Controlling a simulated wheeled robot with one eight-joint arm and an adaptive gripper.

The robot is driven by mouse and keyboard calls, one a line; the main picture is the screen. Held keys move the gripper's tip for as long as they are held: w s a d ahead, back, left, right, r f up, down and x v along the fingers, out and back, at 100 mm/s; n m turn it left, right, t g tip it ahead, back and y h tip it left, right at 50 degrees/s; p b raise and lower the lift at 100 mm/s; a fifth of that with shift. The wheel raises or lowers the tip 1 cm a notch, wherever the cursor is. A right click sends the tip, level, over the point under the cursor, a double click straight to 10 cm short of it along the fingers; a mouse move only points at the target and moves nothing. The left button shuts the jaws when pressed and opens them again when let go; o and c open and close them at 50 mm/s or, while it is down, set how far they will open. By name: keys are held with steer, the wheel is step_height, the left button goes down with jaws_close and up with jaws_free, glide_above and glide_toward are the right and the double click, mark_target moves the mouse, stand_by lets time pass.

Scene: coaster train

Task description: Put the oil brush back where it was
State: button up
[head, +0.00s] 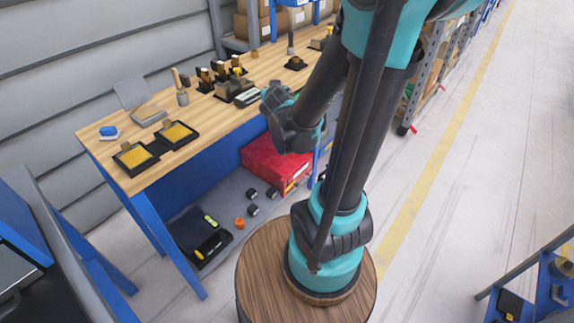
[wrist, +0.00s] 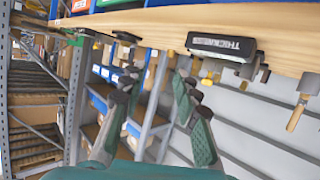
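I cannot say for sure which item is the oil brush. A wooden-handled tool (head: 177,78) stands in a small grey cup (head: 182,98) on the workbench in the head view. Its handle (wrist: 296,117) seems to show at the right of the wrist view, which is upside down. A dark upright tool (head: 291,42) stands farther along the bench. My gripper (head: 274,98) is by the bench's front edge. In the wrist view, my gripper (wrist: 155,78) has its two fingers apart and nothing between them.
The wooden workbench (head: 110,130) holds two yellow-padded trays (head: 134,156), a blue item (head: 108,131) and a black labelled box (wrist: 222,44). A red box (head: 270,163) and a dark tray (head: 207,247) lie below.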

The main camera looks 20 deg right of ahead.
steer(key=s+a+f+n+g+y, duration=0.1)
steer(key=s+f+g, duration=0.3)
steer(key=s+f, duration=0.3)
steer(key=s+a+f+g+y, duration=0.1)
steer(key=s+f+g, duration=0.4)
steer(key=s, duration=1)
steer(key=shift+f+n+y, duration=0.4)
steer(key=shift+f+y, duration=0.1)
steer(key=shift+f, duration=0.45)
